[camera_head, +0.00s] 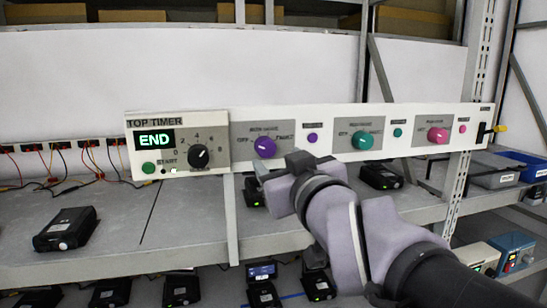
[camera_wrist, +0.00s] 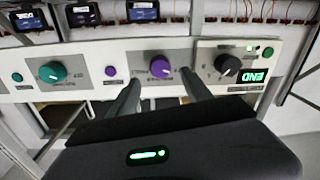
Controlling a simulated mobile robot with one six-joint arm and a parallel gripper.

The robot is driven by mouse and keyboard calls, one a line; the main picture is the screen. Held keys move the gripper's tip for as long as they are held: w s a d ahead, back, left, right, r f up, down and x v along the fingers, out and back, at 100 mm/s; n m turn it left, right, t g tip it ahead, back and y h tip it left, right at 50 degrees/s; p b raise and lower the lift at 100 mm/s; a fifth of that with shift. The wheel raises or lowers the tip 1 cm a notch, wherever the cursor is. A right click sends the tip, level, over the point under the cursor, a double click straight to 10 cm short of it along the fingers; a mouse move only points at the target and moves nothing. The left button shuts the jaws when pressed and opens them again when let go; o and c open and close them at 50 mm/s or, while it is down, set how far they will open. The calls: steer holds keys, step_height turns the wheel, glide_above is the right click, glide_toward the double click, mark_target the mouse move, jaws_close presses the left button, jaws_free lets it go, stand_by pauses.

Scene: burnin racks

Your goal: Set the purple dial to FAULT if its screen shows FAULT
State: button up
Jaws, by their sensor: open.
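The purple dial (camera_head: 265,147) is on a grey plate of the white control panel, right of the timer. Its white mark appears to point up-left, toward the left label; the right label looks like FAULT. In the upside-down wrist view the purple dial (camera_wrist: 161,65) shows between the tips of my gripper (camera_wrist: 160,82). My gripper (camera_head: 278,164) is open and empty, in front of and just below the dial in the head view; contact cannot be told. Small blue screens (camera_wrist: 143,10) on devices show at the wrist view's top edge. Their text is too small to read.
The timer display (camera_head: 154,138) reads END, beside a black knob (camera_head: 199,157) and green button. A teal dial (camera_head: 362,140) and a pink dial (camera_head: 437,135) are further right, with small buttons between. Black devices (camera_head: 66,229) stand on the shelf below. A yellow-tipped lever (camera_head: 499,128) sticks out at the panel's right end.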

mark_target(267, 149)
steer(key=p+x, duration=0.1)
steer(key=x, duration=0.4)
steer(key=shift+w+a+r, duration=0.1)
steer(key=shift+r, duration=0.1)
steer(key=shift+w+a+f, duration=0.1)
steer(key=shift+w, duration=0.35)
steer(key=shift+s, duration=0.1)
jaws_close()
steer(key=shift+m, duration=0.3)
steer(key=shift+f+m+b, duration=0.15)
steer(key=shift+m+b, duration=0.85)
steer(key=shift+b, duration=0.1)
steer(key=m+b, duration=0.2)
steer(key=m, duration=0.1)
steer(key=shift+m, duration=0.3)
steer(key=m+b, duration=0.3)
steer(key=m, duration=0.3)
